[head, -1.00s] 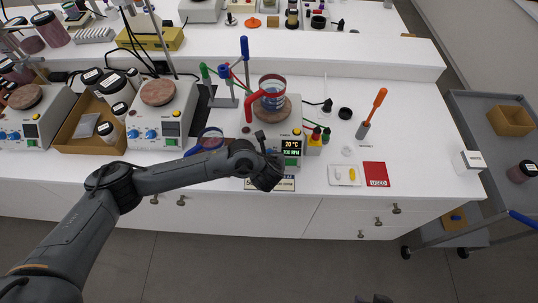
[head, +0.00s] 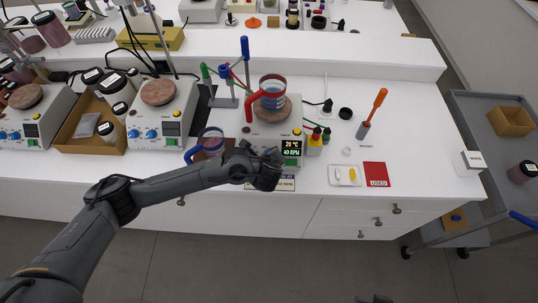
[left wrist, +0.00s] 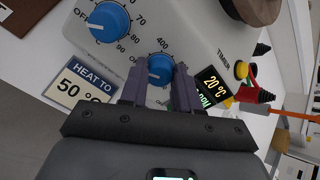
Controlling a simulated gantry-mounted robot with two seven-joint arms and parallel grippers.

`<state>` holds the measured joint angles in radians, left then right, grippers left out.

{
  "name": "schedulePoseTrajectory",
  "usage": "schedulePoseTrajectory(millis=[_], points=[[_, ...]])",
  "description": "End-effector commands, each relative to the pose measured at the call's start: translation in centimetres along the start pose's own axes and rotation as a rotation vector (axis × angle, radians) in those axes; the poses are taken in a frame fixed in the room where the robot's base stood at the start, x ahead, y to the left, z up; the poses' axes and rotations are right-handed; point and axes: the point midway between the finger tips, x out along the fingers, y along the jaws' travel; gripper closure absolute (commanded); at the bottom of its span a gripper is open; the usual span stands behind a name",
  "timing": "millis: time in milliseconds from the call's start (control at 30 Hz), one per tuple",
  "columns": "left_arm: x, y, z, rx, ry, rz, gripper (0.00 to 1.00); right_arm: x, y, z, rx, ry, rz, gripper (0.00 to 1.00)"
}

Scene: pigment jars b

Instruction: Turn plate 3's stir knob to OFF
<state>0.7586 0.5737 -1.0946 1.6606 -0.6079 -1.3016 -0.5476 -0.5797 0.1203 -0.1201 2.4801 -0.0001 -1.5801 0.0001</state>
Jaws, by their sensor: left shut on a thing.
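The hot plate (head: 250,130) under my left gripper (head: 272,155) has a lit display (head: 291,148) that reads 20 °C and 40 RPM. In the left wrist view, my left gripper (left wrist: 160,82) is shut on the smaller blue knob (left wrist: 160,66), one finger on each side. This knob has 400 printed on its scale and sits between the larger blue OFF–90 knob (left wrist: 108,20) and the display (left wrist: 211,86). Where the held knob points is not clear. In the head view the gripper hides the knobs. My right gripper is not in view.
A beaker of blue liquid with a red handle (head: 271,92) stands on this plate. A "HEAT TO 50 °" card (left wrist: 85,82) lies by its front. Two other hot plates (head: 160,125) stand to the left. A red card (head: 376,175) and a white tray (head: 345,176) lie right.

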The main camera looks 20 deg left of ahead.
Motion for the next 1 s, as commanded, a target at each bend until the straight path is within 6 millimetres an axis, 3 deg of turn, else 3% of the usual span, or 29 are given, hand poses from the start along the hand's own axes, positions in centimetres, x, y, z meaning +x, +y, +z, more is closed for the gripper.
schedulePoseTrajectory(millis=[333, 867, 900, 1000], points=[[0.01, 0.04, -0.05, -0.152, 0.0, -0.002, 0.99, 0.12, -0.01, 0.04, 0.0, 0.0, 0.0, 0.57], [0.0, 0.04, -0.05, -0.18, 0.0, -0.002, 0.99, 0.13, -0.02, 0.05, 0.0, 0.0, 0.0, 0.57], [0.0, 0.04, -0.05, -0.18, 0.0, -0.002, 0.64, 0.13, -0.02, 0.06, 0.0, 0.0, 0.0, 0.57], [0.0, 0.03, -0.04, -0.179, 0.0, -0.002, 0.49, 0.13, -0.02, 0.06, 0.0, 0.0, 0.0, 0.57]])
